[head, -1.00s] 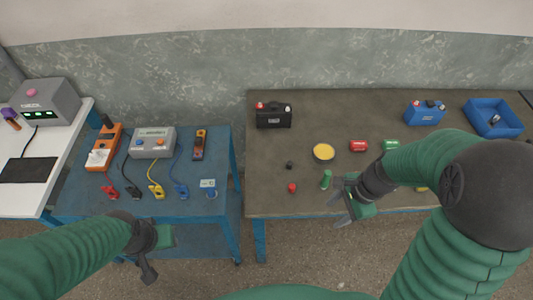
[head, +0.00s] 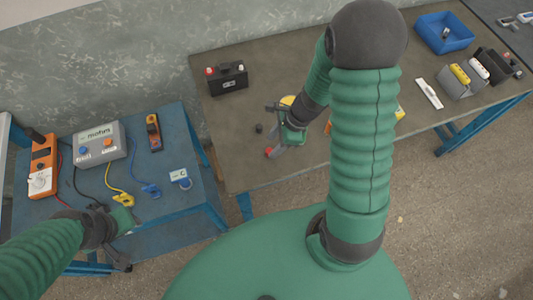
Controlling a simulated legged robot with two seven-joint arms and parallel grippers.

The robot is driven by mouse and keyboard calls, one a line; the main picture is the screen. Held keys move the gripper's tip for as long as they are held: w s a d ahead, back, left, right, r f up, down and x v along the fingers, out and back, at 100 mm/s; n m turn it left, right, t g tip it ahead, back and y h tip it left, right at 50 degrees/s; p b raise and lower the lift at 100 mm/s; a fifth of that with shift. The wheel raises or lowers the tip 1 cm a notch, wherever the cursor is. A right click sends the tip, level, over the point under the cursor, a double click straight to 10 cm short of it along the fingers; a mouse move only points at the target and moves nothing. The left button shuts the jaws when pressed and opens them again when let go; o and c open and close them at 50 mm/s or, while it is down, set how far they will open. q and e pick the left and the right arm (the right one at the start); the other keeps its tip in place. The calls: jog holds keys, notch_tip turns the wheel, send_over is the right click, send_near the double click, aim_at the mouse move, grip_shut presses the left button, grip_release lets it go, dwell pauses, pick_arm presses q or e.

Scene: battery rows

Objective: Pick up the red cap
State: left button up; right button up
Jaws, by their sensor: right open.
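The small red cap (head: 268,152) lies on the brown table near its front left part, partly hidden by a finger of my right gripper. My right gripper (head: 272,130) is open, its fingers pointing left over the table. The lower fingertip is at the red cap; I cannot tell whether it touches. A small black cap (head: 259,128) lies just left of the opening between the fingers. My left gripper (head: 118,232) is over the front edge of the blue table, away from the cap; its jaw state is unclear.
A black battery (head: 228,79) with red and black terminals stands behind the cap. A blue bin (head: 445,33) and several battery packs are at the right. A grey meter box (head: 98,143) stands on the blue table.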

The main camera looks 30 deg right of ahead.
aim_at(271, 150)
jog(key=f, duration=0.2)
jog(key=f+b, duration=0.1)
jog(key=f, duration=0.1)
jog(key=w+f, duration=0.1)
jog(key=shift+f, duration=0.4)
jog(key=shift+a, duration=0.15)
jog(key=shift+a+r, duration=0.15)
jog(key=shift+a, duration=0.15)
jog(key=c, duration=0.9)
grip_shut()
jog(key=shift+d, duration=0.25)
